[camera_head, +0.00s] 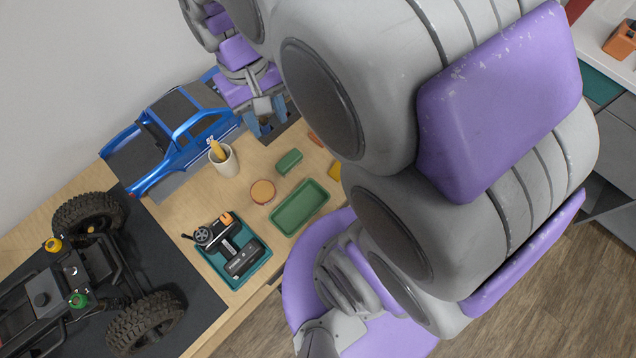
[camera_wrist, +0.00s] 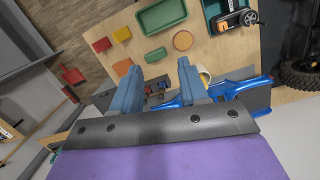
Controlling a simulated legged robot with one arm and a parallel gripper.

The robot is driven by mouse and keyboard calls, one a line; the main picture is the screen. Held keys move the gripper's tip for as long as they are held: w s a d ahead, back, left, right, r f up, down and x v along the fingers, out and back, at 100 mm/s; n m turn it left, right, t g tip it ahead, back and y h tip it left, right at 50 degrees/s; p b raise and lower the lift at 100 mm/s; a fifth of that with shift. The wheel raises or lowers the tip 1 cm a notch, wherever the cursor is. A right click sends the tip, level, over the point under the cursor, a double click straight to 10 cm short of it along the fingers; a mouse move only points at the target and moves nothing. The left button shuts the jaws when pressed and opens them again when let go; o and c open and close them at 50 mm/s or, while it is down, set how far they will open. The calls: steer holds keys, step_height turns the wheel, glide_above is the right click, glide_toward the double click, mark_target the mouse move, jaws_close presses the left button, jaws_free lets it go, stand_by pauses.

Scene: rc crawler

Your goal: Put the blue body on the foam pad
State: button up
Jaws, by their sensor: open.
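The blue body (camera_head: 207,123), a truck shell with dark panels, lies near the wall at the back of the bench. A grey flat pad (camera_head: 172,187), which looks like the foam pad, shows along its near side; the body hides much of it, and I cannot tell how fully the body rests on it. My gripper (camera_head: 268,122) is open at the body's right end, with its fingers pointing down. In the wrist view, my gripper (camera_wrist: 159,68) has nothing clearly between its fingertips, and part of the blue body (camera_wrist: 238,88) shows beside and behind the fingers.
A cup with a yellow tool (camera_head: 224,160) stands close to the body. A green tray (camera_head: 299,208), a green block (camera_head: 289,161), an orange disc (camera_head: 263,191) and a teal tray with a controller (camera_head: 236,276) lie nearer. A wheeled chassis (camera_head: 75,285) sits at left.

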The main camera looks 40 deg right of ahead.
steer(key=s+f, duration=0.1)
steer(key=s, duration=0.6)
steer(key=s+f, duration=0.2)
steer(key=s, duration=0.6)
steer(key=shift+d+f+y, duration=0.15)
steer(key=shift+f+y, duration=0.1)
steer(key=shift+y, duration=0.05)
steer(key=shift+s+n, duration=0.1)
steer(key=shift+n, duration=0.2)
